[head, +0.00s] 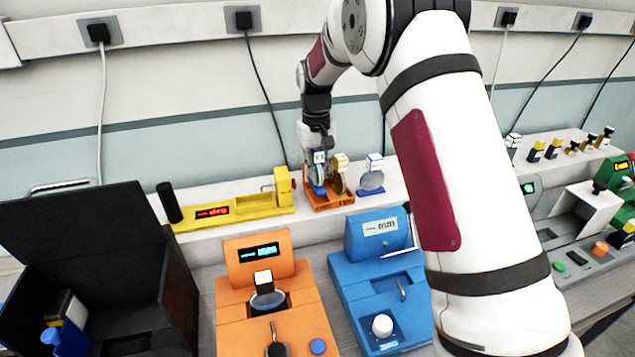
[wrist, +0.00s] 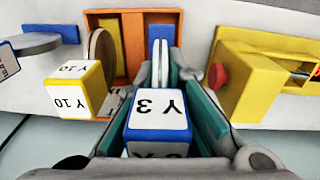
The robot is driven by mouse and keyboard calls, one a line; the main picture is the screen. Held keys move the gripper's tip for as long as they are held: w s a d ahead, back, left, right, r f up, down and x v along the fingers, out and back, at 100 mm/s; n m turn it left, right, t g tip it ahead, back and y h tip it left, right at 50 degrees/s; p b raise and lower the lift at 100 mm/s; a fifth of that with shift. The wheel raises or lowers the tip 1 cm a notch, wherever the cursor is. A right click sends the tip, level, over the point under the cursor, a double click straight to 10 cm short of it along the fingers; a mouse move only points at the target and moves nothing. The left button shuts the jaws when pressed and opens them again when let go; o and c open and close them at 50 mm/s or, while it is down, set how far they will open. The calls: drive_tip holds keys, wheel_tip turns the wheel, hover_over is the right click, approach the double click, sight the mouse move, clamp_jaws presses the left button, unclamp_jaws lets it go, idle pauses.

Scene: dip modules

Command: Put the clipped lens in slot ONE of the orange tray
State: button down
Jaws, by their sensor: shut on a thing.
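My gripper (head: 319,178) is shut on a lens clip, a white cube with blue edges marked Y 3 (wrist: 158,108). The pale lens (wrist: 160,65) held by this clip points toward the orange tray (head: 331,204), over its right-hand part in the wrist view. Whether the lens touches the tray is not clear. A yellow-edged clip marked Y 10 (wrist: 75,90) with a brownish lens (wrist: 102,50) stands at the tray's left part in that view. No slot numbers are readable.
A yellow device (head: 235,210) with a red display stands beside the tray; its red knob (wrist: 217,76) is close to my gripper. A blue-clipped lens (head: 371,181) stands on the other side. Orange (head: 240,270) and blue (head: 365,285) stations and an open black box (head: 170,290) are in front.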

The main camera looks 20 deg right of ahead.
drive_tip(key=shift+f+p, duration=0.35)
drive_tip(key=shift+f, duration=1.45)
drive_tip(key=shift+f, duration=0.2)
drive_tip(key=c, duration=1.7)
unclamp_jaws()
drive_tip(key=shift+r, duration=0.1)
